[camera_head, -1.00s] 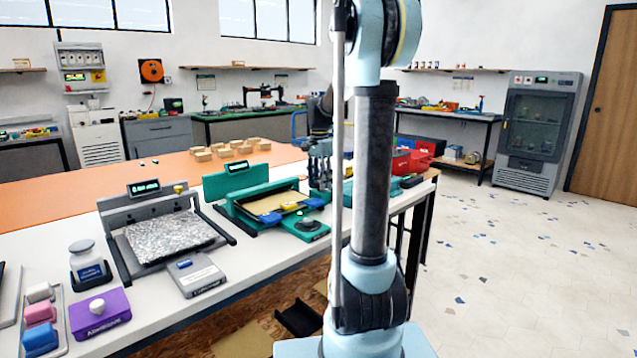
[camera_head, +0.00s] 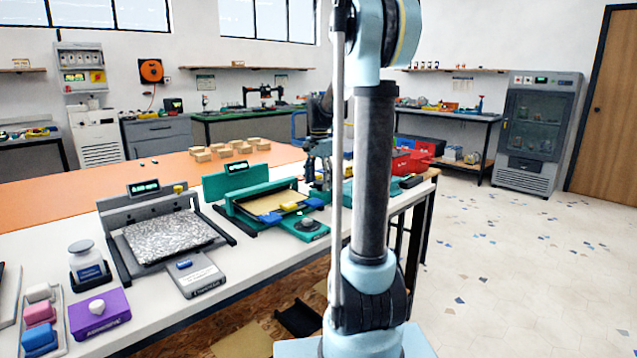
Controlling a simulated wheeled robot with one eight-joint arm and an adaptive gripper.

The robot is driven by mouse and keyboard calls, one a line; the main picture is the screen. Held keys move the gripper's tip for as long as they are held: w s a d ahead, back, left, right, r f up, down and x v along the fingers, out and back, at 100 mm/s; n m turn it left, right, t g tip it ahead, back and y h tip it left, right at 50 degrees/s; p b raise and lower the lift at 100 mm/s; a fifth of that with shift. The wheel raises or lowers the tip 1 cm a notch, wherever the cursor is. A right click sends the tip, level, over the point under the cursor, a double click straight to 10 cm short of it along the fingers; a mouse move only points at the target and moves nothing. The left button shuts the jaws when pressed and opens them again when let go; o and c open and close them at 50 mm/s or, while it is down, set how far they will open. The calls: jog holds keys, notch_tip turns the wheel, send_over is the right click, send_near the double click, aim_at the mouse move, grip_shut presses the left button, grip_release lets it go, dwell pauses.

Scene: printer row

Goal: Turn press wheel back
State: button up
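A teal press (camera_head: 228,188) with a small lit display stands on the white bench at mid-picture. A tan sheet with blue and yellow parts lies on its bed. A dark round wheel-like part (camera_head: 307,225) sits on its front right corner. Another press (camera_head: 132,210), grey with a speckled bed, stands to its left. I cannot tell for sure which part is the press wheel. My gripper (camera_head: 317,172) points down behind the teal press's right side, partly hidden by my arm. Its fingers are small and dark here, so their opening and any contact are unclear.
A grey box (camera_head: 197,282), a purple box with a white knob (camera_head: 98,312) and a jar (camera_head: 86,261) stand at the bench's front left. Red bins (camera_head: 410,161) stand at the right end. Wooden blocks (camera_head: 230,150) lie on the orange top behind.

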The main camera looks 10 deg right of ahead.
notch_tip(320, 180, up, 12)
dwell(0.7)
jog(key=m, duration=0.8)
send_near(319, 182)
jog(key=f, duration=0.8)
jog(key=shift+d+f, duration=0.25)
jog(key=shift+f, duration=0.1)
dwell(0.3)
jog(key=shift+w, duration=0.1)
jog(key=c, duration=1.1)
